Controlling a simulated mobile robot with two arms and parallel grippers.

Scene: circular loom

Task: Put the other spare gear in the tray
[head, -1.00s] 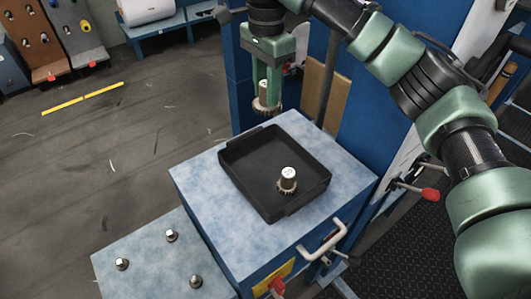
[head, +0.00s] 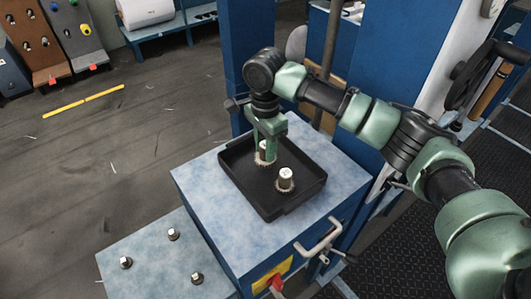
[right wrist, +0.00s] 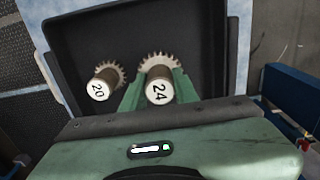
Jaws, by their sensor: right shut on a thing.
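The black tray (head: 262,205) lies on the blue-topped cabinet; its inside also fills the upper part of the right wrist view (right wrist: 75,45). A gear marked 20 (head: 286,179) stands upright in the tray; it also shows in the right wrist view (right wrist: 104,84). My right gripper (head: 265,153) is shut on a gear marked 24 (right wrist: 160,88), which also shows in the head view (head: 264,155). This gear is low inside the tray, beside the other gear and apart from it. I cannot tell whether it touches the tray floor. My left gripper is out of view.
A lower blue-topped surface (head: 150,262) with several metal pegs stands at the front left. A white handle (head: 320,240) sticks out from the cabinet's right side. A blue column rises behind the tray. The tray's front part is clear.

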